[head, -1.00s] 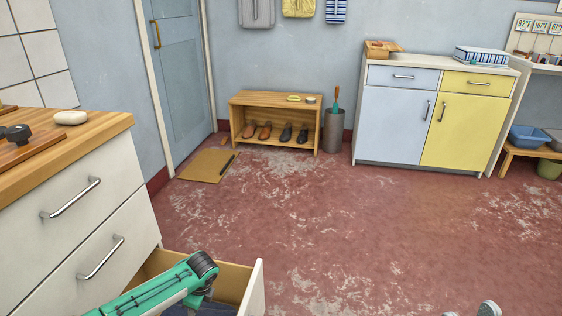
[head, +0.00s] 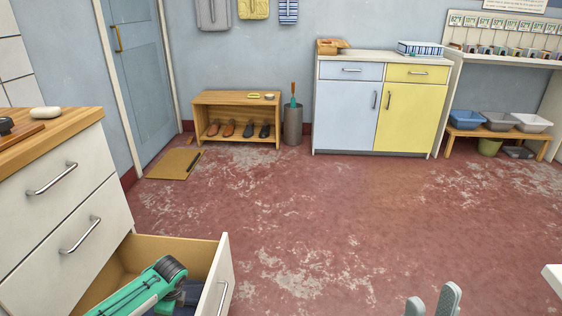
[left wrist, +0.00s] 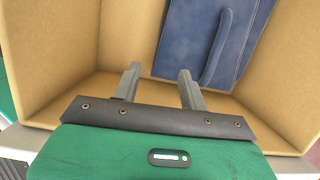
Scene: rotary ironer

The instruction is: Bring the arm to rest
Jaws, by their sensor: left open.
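My left arm (head: 140,292) reaches into the open bottom drawer (head: 226,275) in the head view; its fingertips are hidden there. In the left wrist view my left gripper (left wrist: 158,82) is open with nothing between its fingers. Its fingers point into the drawer, over the tan bottom. A folded dark blue cloth (left wrist: 205,45) with a raised strip lies in the drawer, beyond and to the right of the fingers. The cloth also shows partly in the head view (head: 191,293). My right gripper (head: 432,303) shows only as two grey fingertips at the bottom edge, apart and empty.
The white drawer cabinet (head: 65,200) with a wooden top stands at the left. A shoe bench (head: 236,98), a grey bin (head: 292,127) and a blue and yellow cabinet (head: 345,105) line the back wall. A white corner (head: 553,277) shows at lower right. The red floor between is clear.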

